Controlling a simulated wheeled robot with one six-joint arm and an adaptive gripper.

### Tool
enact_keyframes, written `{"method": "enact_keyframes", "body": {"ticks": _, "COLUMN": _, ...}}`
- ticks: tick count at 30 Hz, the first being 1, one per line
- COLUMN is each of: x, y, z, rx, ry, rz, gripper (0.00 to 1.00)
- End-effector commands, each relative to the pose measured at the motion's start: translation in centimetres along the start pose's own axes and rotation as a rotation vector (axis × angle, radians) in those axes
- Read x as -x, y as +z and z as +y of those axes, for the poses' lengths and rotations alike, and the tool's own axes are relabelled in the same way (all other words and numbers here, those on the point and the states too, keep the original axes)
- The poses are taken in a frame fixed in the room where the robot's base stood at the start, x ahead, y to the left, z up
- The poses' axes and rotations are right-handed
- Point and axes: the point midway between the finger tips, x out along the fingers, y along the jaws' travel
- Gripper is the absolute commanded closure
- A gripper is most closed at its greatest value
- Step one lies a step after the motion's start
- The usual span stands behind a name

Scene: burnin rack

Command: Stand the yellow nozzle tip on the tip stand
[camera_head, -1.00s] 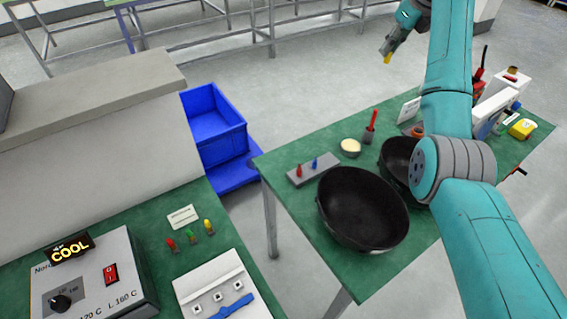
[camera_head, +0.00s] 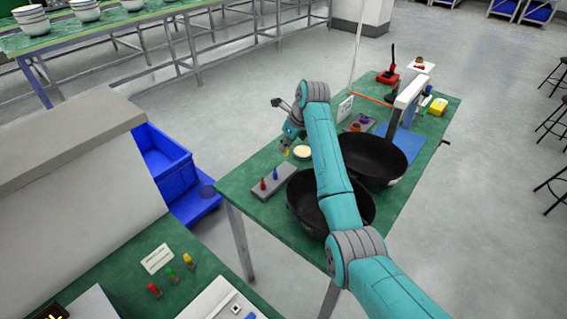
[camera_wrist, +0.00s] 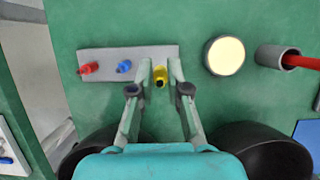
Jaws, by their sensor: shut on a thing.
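The yellow nozzle tip (camera_wrist: 160,77) is between the fingertips of my gripper (camera_wrist: 160,82) in the wrist view, and the gripper is shut on it. In the head view the yellow tip (camera_head: 286,151) hangs below my gripper (camera_head: 287,145). The grey tip stand (camera_head: 272,184) lies on the green table with a red tip (camera_head: 263,184) and a blue tip (camera_head: 276,173) standing on it. In the wrist view the stand (camera_wrist: 107,54) has its right end by the held tip. I cannot tell the tip's height over the stand.
A round cream-topped container (camera_wrist: 225,56) and a grey holder with a red handle (camera_wrist: 277,57) lie right of the stand. Two black pans (camera_head: 374,158) stand close by. A nearer bench holds red, green and yellow tips (camera_head: 188,259).

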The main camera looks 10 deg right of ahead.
Motion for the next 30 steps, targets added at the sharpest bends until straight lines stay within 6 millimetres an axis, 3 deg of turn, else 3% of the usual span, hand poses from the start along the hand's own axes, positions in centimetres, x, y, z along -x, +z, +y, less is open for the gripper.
{"method": "enact_keyframes", "body": {"ticks": 15, "x": -5.7, "y": -2.4, "z": 0.0, "rx": -0.001, "ry": 0.0, "rz": 0.0, "gripper": 0.98}}
{"method": "enact_keyframes", "body": {"ticks": 27, "x": -6.2, "y": -2.5, "z": 0.0, "rx": 0.0, "ry": 0.0, "rz": 0.0, "gripper": 0.98}}
{"method": "enact_keyframes", "body": {"ticks": 28, "x": -6.2, "y": -2.5, "z": 0.0, "rx": 0.0, "ry": 0.0, "rz": -0.001, "gripper": 0.82}}
{"method": "enact_keyframes", "body": {"ticks": 30, "x": -6.2, "y": -2.5, "z": 0.0, "rx": 0.0, "ry": 0.0, "rz": -0.001, "gripper": 0.64}}
